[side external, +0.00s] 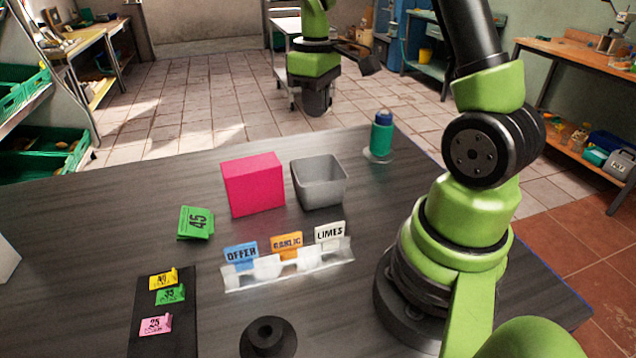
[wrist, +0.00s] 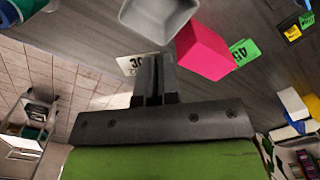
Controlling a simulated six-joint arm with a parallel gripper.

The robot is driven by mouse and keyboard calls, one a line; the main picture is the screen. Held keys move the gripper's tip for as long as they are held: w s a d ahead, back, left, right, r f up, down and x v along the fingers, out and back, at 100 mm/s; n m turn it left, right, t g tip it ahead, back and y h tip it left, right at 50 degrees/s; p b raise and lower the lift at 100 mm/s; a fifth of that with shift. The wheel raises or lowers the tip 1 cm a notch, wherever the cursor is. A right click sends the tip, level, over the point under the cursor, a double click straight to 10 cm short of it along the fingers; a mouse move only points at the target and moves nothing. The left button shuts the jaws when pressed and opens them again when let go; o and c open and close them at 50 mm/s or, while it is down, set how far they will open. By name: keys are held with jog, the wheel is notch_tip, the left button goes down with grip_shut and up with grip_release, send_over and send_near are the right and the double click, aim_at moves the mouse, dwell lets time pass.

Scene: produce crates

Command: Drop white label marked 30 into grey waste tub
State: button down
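My gripper (wrist: 154,77) shows in the wrist view with its two dark fingers close together. It is shut on a white label (wrist: 130,65) with dark figures that read 30 upside down. The label sticks out to the left of the fingers, and part of it is hidden behind them. The grey waste tub (wrist: 160,14) is just beyond the fingertips at the top of the wrist view. In the side view the open grey tub (side external: 320,193) stands on the table and looks empty.
A pink block (side external: 253,186) stands left of the tub, and green 45 labels (side external: 196,222) lie farther left. A clear holder (side external: 290,268) carries OFFER, GARLIC and LIMES signs. A black strip (side external: 165,340) holds small price tags. A green bottle (side external: 381,137) stands behind, right of the tub.

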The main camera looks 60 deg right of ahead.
jog(key=shift+s+d+f, duration=0.1)
jog(key=shift+d+f, duration=0.05)
jog(key=shift+d, duration=0.25)
jog(key=shift+f, duration=2.85)
jog(key=c, duration=1.3)
grip_release()
jog(key=shift+o, duration=0.2)
jog(key=shift+r, duration=0.15)
notch_tip(320, 180, up, 10)
jog(key=shift+f, duration=0.1)
